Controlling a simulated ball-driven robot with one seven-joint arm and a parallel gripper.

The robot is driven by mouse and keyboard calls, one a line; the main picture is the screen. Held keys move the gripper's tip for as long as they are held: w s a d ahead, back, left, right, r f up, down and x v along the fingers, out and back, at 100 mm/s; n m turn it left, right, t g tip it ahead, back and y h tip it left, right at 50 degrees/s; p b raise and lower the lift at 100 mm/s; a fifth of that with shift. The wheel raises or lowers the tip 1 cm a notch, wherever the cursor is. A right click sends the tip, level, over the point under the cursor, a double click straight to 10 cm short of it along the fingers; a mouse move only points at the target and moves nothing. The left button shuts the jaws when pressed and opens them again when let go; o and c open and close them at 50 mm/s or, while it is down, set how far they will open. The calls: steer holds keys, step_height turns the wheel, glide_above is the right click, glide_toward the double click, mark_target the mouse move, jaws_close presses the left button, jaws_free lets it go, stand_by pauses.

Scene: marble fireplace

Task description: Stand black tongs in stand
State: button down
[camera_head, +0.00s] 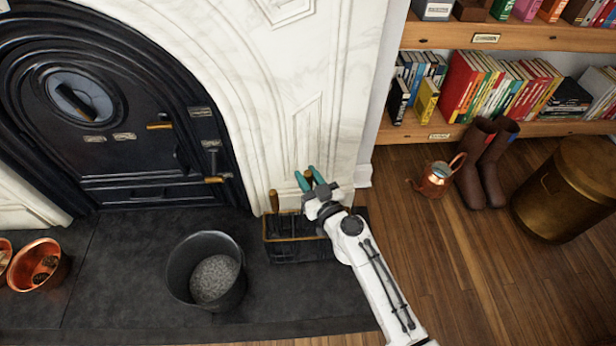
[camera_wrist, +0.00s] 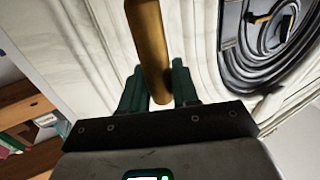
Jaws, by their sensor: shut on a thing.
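My gripper (camera_head: 311,178) has teal fingers and is shut on a brass-coloured handle (camera_wrist: 150,50), seen close up in the wrist view. I take it to be the black tongs' handle; the black part is hidden in both views. The stand (camera_head: 284,239) is a low black rack with brass rails on the hearth, left of and partly behind my arm. My gripper is above its right end. Whether the held tool touches the stand cannot be told. Another brass-handled tool (camera_head: 273,201) stands upright at the stand's left end.
A black bucket of ash (camera_head: 190,270) stands on the hearth left of the stand. The white marble surround (camera_head: 285,110) rises close behind. Copper pots (camera_head: 40,262) are far left.

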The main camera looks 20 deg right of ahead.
steer(key=shift+f+b, duration=3.35)
steer(key=shift+b, duration=0.05)
steer(key=c, duration=0.8)
jaws_free()
steer(key=shift+f, duration=0.1)
steer(key=shift+o, duration=0.2)
steer(key=shift+f, duration=0.1)
steer(key=shift+s, duration=0.15)
steer(key=s, duration=1)
steer(key=shift+s+d+b, duration=0.25)
steer(key=shift+d+b, duration=0.1)
steer(key=shift+d, duration=0.05)
